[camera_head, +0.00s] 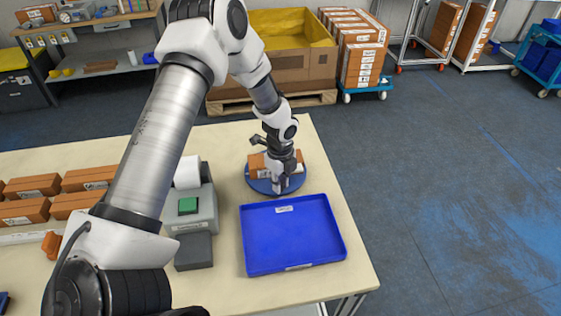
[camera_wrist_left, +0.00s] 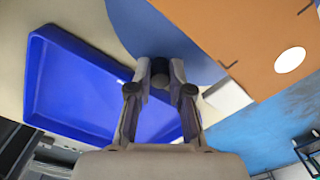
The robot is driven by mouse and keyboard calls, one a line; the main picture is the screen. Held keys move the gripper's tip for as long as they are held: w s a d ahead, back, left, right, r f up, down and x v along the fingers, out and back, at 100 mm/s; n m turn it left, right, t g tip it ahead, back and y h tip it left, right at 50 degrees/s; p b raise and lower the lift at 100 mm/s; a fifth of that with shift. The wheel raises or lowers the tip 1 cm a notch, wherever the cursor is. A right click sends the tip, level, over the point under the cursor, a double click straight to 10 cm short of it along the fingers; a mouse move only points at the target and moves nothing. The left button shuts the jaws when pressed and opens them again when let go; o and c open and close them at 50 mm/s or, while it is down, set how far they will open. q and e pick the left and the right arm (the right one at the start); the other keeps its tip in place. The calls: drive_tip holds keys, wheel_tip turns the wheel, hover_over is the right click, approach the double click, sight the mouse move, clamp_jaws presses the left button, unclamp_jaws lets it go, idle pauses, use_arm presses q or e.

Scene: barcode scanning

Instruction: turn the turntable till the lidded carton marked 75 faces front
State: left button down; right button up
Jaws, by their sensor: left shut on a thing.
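The blue round turntable (camera_head: 258,184) stands on the table, and its edge also shows in the left wrist view (camera_wrist_left: 185,38). A brown carton (camera_head: 259,168) sits on the turntable, partly hidden by my left arm; it fills the upper right of the left wrist view (camera_wrist_left: 255,40), with a white round spot on it. No number is readable on it. My left gripper (camera_head: 280,188) points down at the front edge of the turntable, beside the carton. Its fingers (camera_wrist_left: 160,75) are closed around a small dark grip piece at the turntable's edge. My right gripper is not in view.
A blue tray (camera_head: 247,262) lies just in front of the turntable. A grey device with a green pad (camera_head: 188,206) stands left of it. Several brown cartons (camera_head: 40,185) lie at the table's left. The table's right edge is close to the turntable.

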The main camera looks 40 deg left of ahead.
use_arm(q)
drive_tip(key=shift+s+f, duration=0.25)
drive_tip(key=shift+s, duration=0.1)
drive_tip(key=c, duration=1.3)
unclamp_jaws()
drive_tip(key=shift+c, duration=0.2)
drive_tip(key=shift+w, duration=0.2)
drive_tip(key=shift+r, duration=0.1)
wheel_tip(320, 180, up, 12)
drive_tip(key=shift+w, duration=0.1)
